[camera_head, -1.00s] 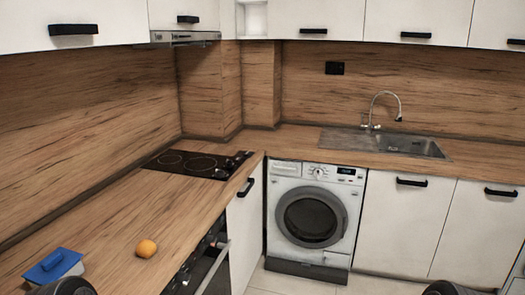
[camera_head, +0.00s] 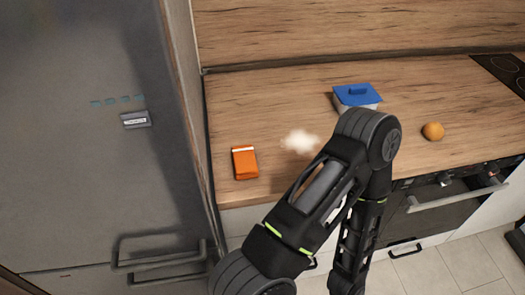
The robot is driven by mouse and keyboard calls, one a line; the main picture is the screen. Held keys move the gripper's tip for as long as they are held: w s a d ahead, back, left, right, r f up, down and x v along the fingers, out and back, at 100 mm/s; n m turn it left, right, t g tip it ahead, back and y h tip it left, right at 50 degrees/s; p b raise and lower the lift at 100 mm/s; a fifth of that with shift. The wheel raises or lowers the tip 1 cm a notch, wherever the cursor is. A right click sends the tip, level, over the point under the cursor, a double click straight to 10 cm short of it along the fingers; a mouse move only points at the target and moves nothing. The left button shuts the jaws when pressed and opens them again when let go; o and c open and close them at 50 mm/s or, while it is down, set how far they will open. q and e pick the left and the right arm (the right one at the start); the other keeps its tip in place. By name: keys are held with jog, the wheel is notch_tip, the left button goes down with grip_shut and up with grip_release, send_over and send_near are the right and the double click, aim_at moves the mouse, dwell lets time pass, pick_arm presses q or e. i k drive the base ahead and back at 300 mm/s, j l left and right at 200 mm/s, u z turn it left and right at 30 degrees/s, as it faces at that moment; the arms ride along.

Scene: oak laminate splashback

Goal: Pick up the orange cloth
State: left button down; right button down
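The orange cloth (camera_head: 245,163) appears as a small, neat orange rectangle with a pale strip along its far edge. It lies flat on the wooden worktop (camera_head: 275,95), near the front left corner beside the fridge. One black arm of mine rises from the bottom, bends at an elbow right of the cloth, and runs back down out of the picture. Its gripper does not show. My other gripper does not show either. Nothing touches or covers the cloth.
A tall grey fridge (camera_head: 80,150) stands left of the worktop. A whitish blurred patch (camera_head: 300,141) lies right of the cloth. Further right are a blue-lidded container (camera_head: 357,96), an orange fruit (camera_head: 433,131) and a black hob (camera_head: 507,70). Bare worktop surrounds the cloth.

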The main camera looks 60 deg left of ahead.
aim_at(245, 167)
jog(key=i+l+u, duration=0.1)
jog(key=u, duration=0.35)
jog(key=l+u, duration=0.3)
jog(key=u, duration=0.2)
jog(key=l+u, duration=0.2)
jog(key=u, duration=0.25)
jog(key=j+u, duration=0.15)
jog(key=u, duration=0.2)
jog(key=j+u, duration=0.1)
jog(key=u, duration=0.25)
jog(key=i+j+u, duration=0.1)
jog(key=u, duration=0.25)
